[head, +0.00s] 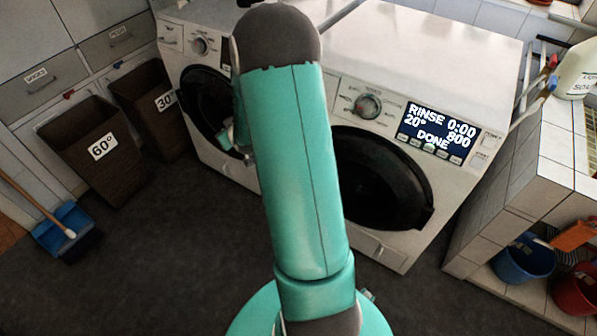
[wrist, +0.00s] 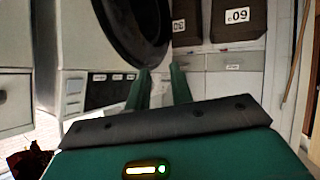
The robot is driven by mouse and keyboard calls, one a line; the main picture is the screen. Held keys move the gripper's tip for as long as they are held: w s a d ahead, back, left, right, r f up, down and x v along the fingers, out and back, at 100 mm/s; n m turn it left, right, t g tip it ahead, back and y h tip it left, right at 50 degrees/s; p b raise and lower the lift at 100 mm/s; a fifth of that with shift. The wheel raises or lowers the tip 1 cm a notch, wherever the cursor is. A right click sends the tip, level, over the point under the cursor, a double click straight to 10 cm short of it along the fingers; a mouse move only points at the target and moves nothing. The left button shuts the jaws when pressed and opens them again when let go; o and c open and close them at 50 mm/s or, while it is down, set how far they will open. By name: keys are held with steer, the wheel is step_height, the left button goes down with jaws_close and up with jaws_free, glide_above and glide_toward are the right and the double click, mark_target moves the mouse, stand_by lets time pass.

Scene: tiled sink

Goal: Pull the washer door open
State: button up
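The washer (head: 420,60) is the white machine on the right in the head view, its panel reading "RINSE 0:00" and "DONE". Its round black door (head: 385,185) looks shut; my arm hides its left edge. My gripper (head: 232,140) is mostly hidden behind my arm, left of the washer door in the picture. In the upside-down wrist view its two green fingers (wrist: 161,68) stand apart with nothing visible between them. The left fingertip is close to the rim of a round black door (wrist: 140,30), contact unclear. I cannot tell which machine this door belongs to.
A second white machine (head: 185,75) with a black door (head: 205,95) stands left of the washer. Brown baskets (head: 95,150) stand further left, near a blue dustpan (head: 65,230). A tiled counter (head: 540,165) with buckets (head: 522,262) bounds the right. The dark floor in front is clear.

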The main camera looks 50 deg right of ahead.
steer(key=s+d+f+m+t+h, duration=0.15)
steer(key=s+d+f, duration=0.3)
steer(key=f, duration=0.45)
steer(key=s+d+f+m+h, duration=0.25)
steer(key=d+f, duration=0.25)
steer(key=f, duration=0.5)
steer(key=s+f+m+h, duration=0.55)
steer(key=s+f, duration=0.65)
steer(key=s, duration=0.3)
steer(key=shift+n+g, duration=0.45)
steer(key=shift+n, duration=0.1)
steer(key=x, duration=1.3)
steer(key=shift+w+a+r, duration=0.1)
steer(key=shift+w+a, duration=0.05)
steer(key=shift+a, duration=0.05)
jaws_close()
